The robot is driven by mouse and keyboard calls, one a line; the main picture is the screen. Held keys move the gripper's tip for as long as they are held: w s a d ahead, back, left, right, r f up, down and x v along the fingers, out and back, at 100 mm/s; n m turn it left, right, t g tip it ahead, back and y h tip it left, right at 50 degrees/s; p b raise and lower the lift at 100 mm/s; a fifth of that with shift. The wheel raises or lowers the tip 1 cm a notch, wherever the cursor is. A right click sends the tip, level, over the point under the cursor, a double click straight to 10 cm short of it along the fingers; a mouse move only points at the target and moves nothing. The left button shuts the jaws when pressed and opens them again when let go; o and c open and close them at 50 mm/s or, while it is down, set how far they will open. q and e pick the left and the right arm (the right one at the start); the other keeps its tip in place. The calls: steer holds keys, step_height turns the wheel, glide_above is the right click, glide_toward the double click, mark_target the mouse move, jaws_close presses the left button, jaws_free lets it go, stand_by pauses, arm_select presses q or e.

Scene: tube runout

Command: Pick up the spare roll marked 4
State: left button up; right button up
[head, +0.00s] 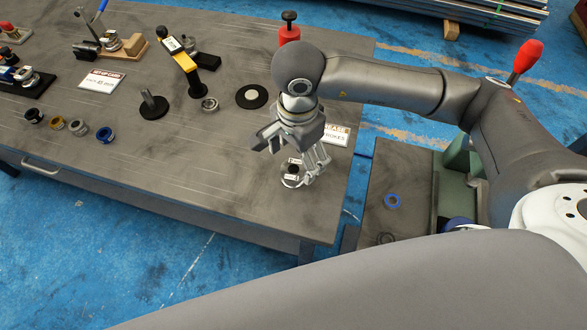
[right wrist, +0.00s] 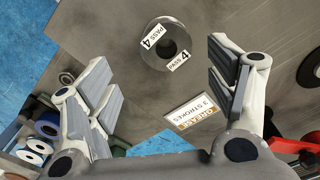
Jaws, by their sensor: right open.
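The spare roll marked 4 (right wrist: 183,36) shows in the right wrist view as a grey ring with a dark centre hole and two white labels, one reading PASS 4. It stands on the dark table, near the top between the two fingers. In the head view the roll (head: 291,171) is at the table's near right part, partly hidden by my right gripper (head: 299,176). My right gripper is open above the roll, its fingers on either side and apart from it in the wrist view. My left gripper is not in view.
A GREASE sign (head: 336,135) lies close to the right gripper. A black disc (head: 251,96) and a red grease pot (head: 289,35) stand behind. Several rings (head: 105,135) line the table's front left. The table's middle front is clear.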

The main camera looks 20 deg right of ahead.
mark_target(293, 169)
steer(key=shift+f, duration=0.7)
steer(key=shift+w+f+p, duration=0.1)
steer(key=shift+f+p, duration=0.25)
steer(key=f, duration=0.1)
steer(key=f+p, duration=0.1)
steer(key=f, duration=0.1)
steer(key=shift+w+a+f, duration=0.2)
steer(key=shift+a+f, duration=0.05)
steer(key=shift+f, duration=0.55)
steer(key=c, duration=1.4)
steer(key=shift+r, duration=0.1)
steer(key=shift+c, duration=0.5)
steer(key=shift+w, duration=0.1)
